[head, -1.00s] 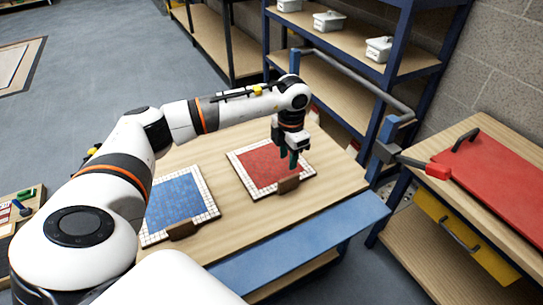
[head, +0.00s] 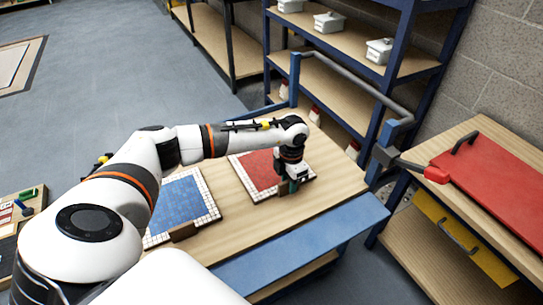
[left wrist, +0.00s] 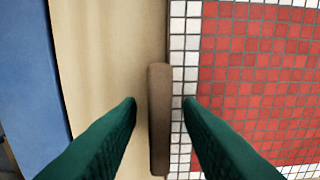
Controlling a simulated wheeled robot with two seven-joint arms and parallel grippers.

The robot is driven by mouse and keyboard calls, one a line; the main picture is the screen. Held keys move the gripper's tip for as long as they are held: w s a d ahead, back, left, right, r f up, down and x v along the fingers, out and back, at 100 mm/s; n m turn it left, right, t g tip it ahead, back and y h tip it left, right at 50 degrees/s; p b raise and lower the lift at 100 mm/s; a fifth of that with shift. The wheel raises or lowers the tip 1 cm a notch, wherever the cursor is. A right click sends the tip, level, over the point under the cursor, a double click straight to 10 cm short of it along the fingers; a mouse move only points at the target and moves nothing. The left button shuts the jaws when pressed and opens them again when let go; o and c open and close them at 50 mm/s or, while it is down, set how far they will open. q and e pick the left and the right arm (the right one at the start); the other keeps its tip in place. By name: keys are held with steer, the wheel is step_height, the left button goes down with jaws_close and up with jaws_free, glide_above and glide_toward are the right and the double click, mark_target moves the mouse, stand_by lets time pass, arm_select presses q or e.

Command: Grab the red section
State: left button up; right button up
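The red mosaic panel (head: 256,171) lies flat on the wooden table, with a white tiled border and a brown handle on its near edge. In the left wrist view the red panel (left wrist: 255,85) fills the right side, and its brown handle (left wrist: 159,120) stands between my fingers. My left gripper (head: 290,187) is low over that handle in the head view. In the left wrist view the left gripper (left wrist: 161,102) is open, with one green finger on each side of the handle and a gap on both sides. My right gripper is not in view.
A blue mosaic panel (head: 180,203) with its own brown handle (head: 183,231) lies left of the red one. A blue ledge (head: 300,245) runs along the table's front edge. A grey rail (head: 355,85) and shelves stand behind. A red board (head: 495,175) lies on the right bench.

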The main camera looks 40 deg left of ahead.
arm_select(q)
steer(key=c, duration=0.6)
jaws_close()
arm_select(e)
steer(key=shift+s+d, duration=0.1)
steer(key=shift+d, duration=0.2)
arm_select(q)
steer(key=shift+w+r, duration=0.1)
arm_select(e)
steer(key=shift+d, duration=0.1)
